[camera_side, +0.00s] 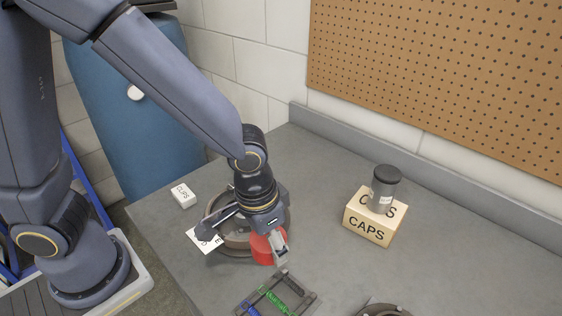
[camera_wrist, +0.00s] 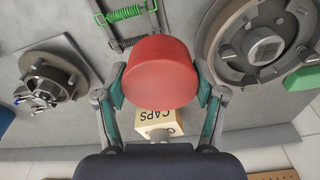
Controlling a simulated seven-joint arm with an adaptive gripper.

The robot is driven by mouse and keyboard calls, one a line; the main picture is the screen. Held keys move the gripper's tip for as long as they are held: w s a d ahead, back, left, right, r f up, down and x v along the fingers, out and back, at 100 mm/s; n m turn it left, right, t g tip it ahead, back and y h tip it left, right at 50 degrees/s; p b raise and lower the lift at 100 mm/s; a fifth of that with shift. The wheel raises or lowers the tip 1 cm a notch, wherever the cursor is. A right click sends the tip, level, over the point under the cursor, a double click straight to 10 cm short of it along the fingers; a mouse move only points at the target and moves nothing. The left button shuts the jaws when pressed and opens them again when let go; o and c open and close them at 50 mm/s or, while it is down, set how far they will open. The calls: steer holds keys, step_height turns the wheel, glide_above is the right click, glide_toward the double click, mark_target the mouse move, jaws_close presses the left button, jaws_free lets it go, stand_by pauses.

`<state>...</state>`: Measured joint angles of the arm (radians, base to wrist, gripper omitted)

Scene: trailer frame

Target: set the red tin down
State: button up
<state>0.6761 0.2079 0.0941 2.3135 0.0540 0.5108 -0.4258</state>
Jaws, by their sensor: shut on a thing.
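The red tin (camera_wrist: 160,73) is round and sits between both fingers of my gripper (camera_wrist: 161,88) in the wrist view. The fingers press on its two sides. In the side view the tin (camera_side: 265,248) shows below my wrist, partly covered by my gripper (camera_side: 277,247). It is close above the grey bench (camera_side: 330,262); I cannot tell whether it touches the bench. A round metal hub part stands right behind it in the side view.
A dark frame with green and blue springs (camera_side: 262,305) lies in front. The CAPS box (camera_side: 368,231) with a dark-lidded jar (camera_side: 384,187) on it stands right. A CLIPS box (camera_side: 183,195) lies left. A large wheel part (camera_wrist: 256,48) and a smaller hub (camera_wrist: 52,76) flank the tin. Bare bench lies between frame and CAPS box.

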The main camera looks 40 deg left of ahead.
steer(key=shift+s+a+r, duration=0.15)
steer(key=shift+s, duration=0.15)
steer(key=w+a+r+m, duration=0.1)
steer(key=w+a, duration=0.1)
steer(key=w, duration=0.5)
steer(key=w+a+r+m, duration=0.1)
steer(key=w+r, duration=0.1)
steer(key=w, duration=0.4)
steer(key=w+a+f+n, duration=0.15)
steer(key=w+a, duration=0.25)
steer(key=a, duration=0.4)
steer(key=w+a+f+n, duration=0.15)
steer(key=w+a, duration=0.25)
steer(key=a, duration=0.4)
glide_above(303, 171)
steer(key=s, duration=0.2)
steer(key=f, duration=0.8)
steer(key=shift+w+d+f, duration=0.1)
steer(key=shift+w+f, duration=0.7)
steer(key=shift+f, duration=1.55)
